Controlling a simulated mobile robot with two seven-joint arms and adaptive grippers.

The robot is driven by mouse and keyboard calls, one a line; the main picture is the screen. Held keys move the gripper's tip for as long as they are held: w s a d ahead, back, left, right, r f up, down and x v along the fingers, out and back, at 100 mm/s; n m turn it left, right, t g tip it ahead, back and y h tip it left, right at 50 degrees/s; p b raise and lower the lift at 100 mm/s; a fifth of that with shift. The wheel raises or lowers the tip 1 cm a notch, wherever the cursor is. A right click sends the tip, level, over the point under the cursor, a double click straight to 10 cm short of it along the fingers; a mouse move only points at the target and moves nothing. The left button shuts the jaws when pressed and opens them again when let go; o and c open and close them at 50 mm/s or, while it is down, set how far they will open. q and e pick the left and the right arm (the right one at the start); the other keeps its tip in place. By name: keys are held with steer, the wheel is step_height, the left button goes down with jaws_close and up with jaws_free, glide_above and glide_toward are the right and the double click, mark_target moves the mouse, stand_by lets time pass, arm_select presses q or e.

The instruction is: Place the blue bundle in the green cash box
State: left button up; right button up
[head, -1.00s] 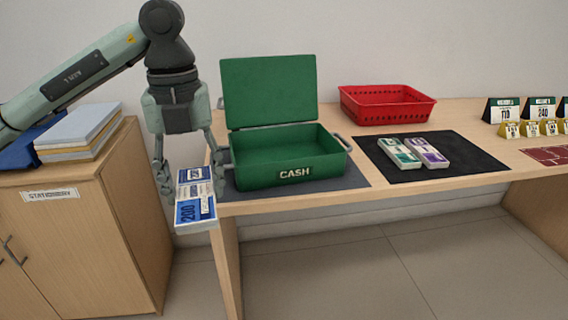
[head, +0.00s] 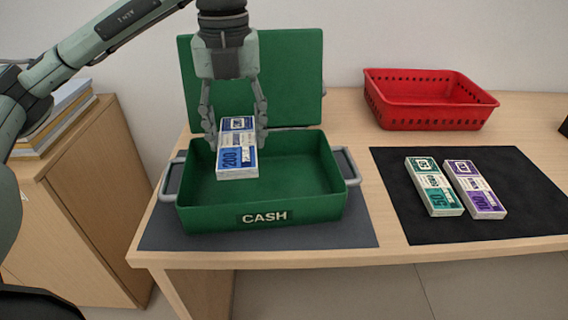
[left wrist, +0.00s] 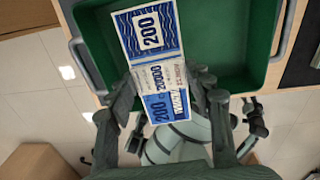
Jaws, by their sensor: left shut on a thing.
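The blue bundle (head: 237,150), marked 200, is held between the fingers of my left gripper (head: 235,138). It hangs over the open green cash box (head: 262,217), above the box's left part. In the left wrist view the blue bundle (left wrist: 152,62) shows in front of the green box floor (left wrist: 225,40), with my left gripper's fingers (left wrist: 170,95) on both its sides. The box lid stands upright behind. I cannot tell exactly how high the bundle is above the floor. My right gripper is not in view.
A dark mat (head: 400,222) to the right holds a teal bundle (head: 434,187) and a purple bundle (head: 474,189). A red basket (head: 428,100) stands behind them. A wooden cabinet (head: 85,200) with stacked folders stands at the left. The box has side handles.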

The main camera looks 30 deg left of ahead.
arm_select(q)
steer(key=shift+w+f+b, duration=0.45)
steer(key=shift+f, duration=0.35)
steer(key=b, duration=0.2)
glide_above(246, 189)
step_height(246, 189, down, 4)
steer(key=shift+s+f, duration=0.1)
steer(key=shift+f, duration=0.15)
steer(key=shift+d+f+b, duration=0.1)
steer(key=shift+f+b, duration=0.2)
steer(key=shift+f, duration=1.6)
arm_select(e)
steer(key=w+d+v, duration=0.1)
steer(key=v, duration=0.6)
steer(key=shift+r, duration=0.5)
arm_select(q)
steer(key=shift+f, duration=0.15)
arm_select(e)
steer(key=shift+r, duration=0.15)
arm_select(q)
steer(key=o, duration=1.2)
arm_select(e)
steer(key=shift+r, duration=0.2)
